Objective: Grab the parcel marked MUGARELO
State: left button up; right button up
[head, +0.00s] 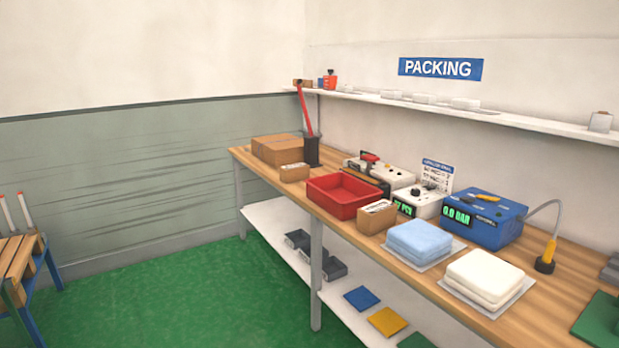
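Two small brown parcels with labels stand on the wooden packing bench (345,236). The nearer parcel (376,222) is just right of a red tray (345,205), beside a blue folded stack. The farther parcel (294,174) is near the bench's front edge, in front of a larger brown box (274,150). The labels are too small to read, so I cannot tell whether either is marked MUGARELO. Neither of my grippers is in view.
A blue folded stack (419,240) and a white one (484,276) lie on the bench. Behind them are a blue machine (484,222) and a white counting device (421,201). Grey bins stand on the lower shelf (270,222). Green floor (190,290) is clear.

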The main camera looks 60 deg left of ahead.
aim_at(374, 218)
jog(key=i+j+u, duration=0.1)
jog(key=j, duration=0.3)
jog(key=i+j+u, duration=0.1)
jog(key=j, duration=0.25)
jog(key=i+j+u, duration=0.1)
jog(key=j, duration=0.3)
jog(key=i+j+u, duration=0.1)
jog(key=j, duration=0.25)
jog(key=i+j+u, duration=0.1)
jog(key=j, duration=0.25)
jog(key=i+j+u, duration=0.1)
jog(key=j, duration=0.25)
jog(key=i, duration=0.1)
